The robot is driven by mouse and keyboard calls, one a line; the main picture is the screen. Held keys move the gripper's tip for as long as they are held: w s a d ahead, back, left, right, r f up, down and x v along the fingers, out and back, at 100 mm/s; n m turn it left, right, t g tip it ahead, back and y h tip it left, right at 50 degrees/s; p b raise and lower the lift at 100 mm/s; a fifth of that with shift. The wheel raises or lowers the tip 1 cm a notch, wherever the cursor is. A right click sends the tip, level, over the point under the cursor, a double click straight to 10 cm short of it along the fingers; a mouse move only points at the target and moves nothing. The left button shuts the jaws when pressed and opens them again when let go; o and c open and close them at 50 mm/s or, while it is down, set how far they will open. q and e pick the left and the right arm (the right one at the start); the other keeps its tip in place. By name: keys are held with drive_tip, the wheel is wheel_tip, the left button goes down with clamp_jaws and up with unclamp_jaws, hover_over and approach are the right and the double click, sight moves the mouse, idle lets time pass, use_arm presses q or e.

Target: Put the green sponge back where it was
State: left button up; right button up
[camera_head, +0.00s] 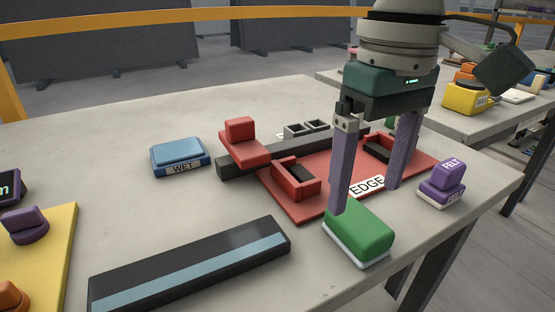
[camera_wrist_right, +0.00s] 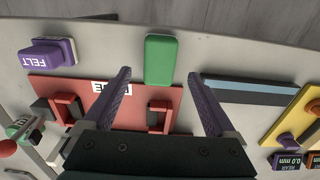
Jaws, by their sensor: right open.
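The green sponge (camera_head: 365,232) has a white lower layer and lies on the grey stone slab, beside the near corner of a red plate (camera_head: 310,210) labelled EDGE. My right gripper (camera_head: 365,199) is open and points down, with its purple fingers over the red plate and just behind the sponge. One fingertip overlaps the sponge's top edge in the head view; I cannot tell if it touches. In the right wrist view, the sponge (camera_wrist_right: 161,60) shows between the open fingertips (camera_wrist_right: 160,76), with a gap on both sides. My left gripper is not in view.
A purple FELT block (camera_head: 443,183) stands right of the plate. A dark bar with a blue stripe (camera_head: 195,265) lies left of the sponge. A blue WET pad (camera_head: 179,155) and a red block (camera_head: 243,142) stand farther back. The slab between bar and WET pad is clear.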

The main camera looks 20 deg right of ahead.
sight(360, 220)
wheel_tip(360, 220, up, 5)
drive_tip(key=s+a+f+n, duration=0.1)
drive_tip(key=a+f, duration=0.1)
drive_tip(key=a, duration=0.1)
drive_tip(key=s+a+f+n+y, duration=0.1)
drive_tip(key=a+f, duration=0.1)
drive_tip(key=s+a+f+n+t+y, duration=0.1)
drive_tip(key=a+f, duration=0.1)
drive_tip(key=a, duration=0.1)
drive_tip(key=shift+s+a+f+p, duration=0.2)
drive_tip(key=shift+a+p, duration=0.1)
drive_tip(key=shift+p, duration=0.1)
drive_tip(key=s+a+f+t+y, duration=0.1)
drive_tip(key=s+a+f+t, duration=0.1)
drive_tip(key=s+a+f, duration=0.3)
drive_tip(key=s+d+f+m+h, duration=0.1)
drive_tip(key=s+d+m+h, duration=0.1)
drive_tip(key=s+d, duration=0.5)
drive_tip(key=d, duration=0.3)
drive_tip(key=shift+s+d+f+t+h, duration=0.25)
drive_tip(key=shift+t+h, duration=0.05)
drive_tip(key=shift+h, duration=0.1)
